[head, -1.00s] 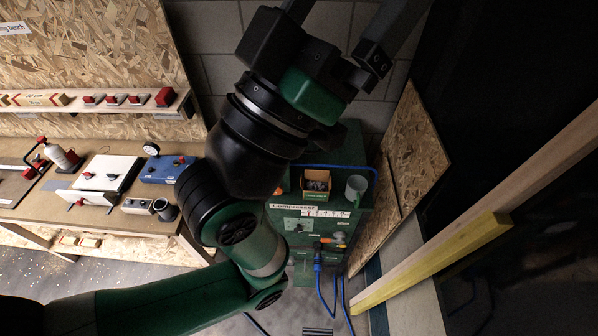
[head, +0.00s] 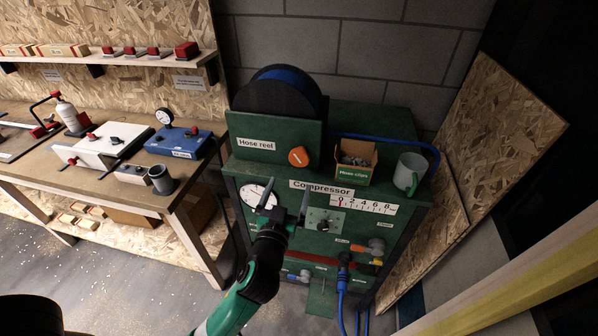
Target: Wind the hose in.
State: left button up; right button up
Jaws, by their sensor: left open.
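The hose reel (head: 282,92) is a dark drum with blue hose on it, set behind a green panel labelled "Hose reel" on top of the green compressor (head: 240,172). An orange knob (head: 299,157) sits on the panel's right side. Blue hose (head: 405,141) runs along the compressor top and bends down at its right edge. Blue hose (head: 342,290) also hangs from a coupling low on the compressor front. My left gripper (head: 286,199) is open and empty, its fingers in front of the compressor face, below the knob. My right gripper is not in view.
On the compressor top stand a box of hose clips (head: 355,163) and a grey mug (head: 408,171). Orange-handled fittings (head: 374,246) stick out of the front. A workbench (head: 150,195) stands left; a chipboard sheet (head: 500,130) and a timber beam (head: 520,275) are right.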

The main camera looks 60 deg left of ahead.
aim_at(298, 161)
pick_arm(q)
jog(key=x, duration=1.1)
jog(key=shift+w+a+r+b, duration=0.1)
jog(key=shift+w+a+b, duration=0.15)
jog(key=shift+b, duration=0.1)
jog(key=c, duration=1.3)
jog(key=shift+m, duration=0.4)
jog(key=m+p, duration=0.2)
jog(key=m, duration=0.1)
jog(key=shift+s+r, duration=0.1)
jog(key=shift+m+p, duration=0.45)
jog(key=shift+m, duration=0.95)
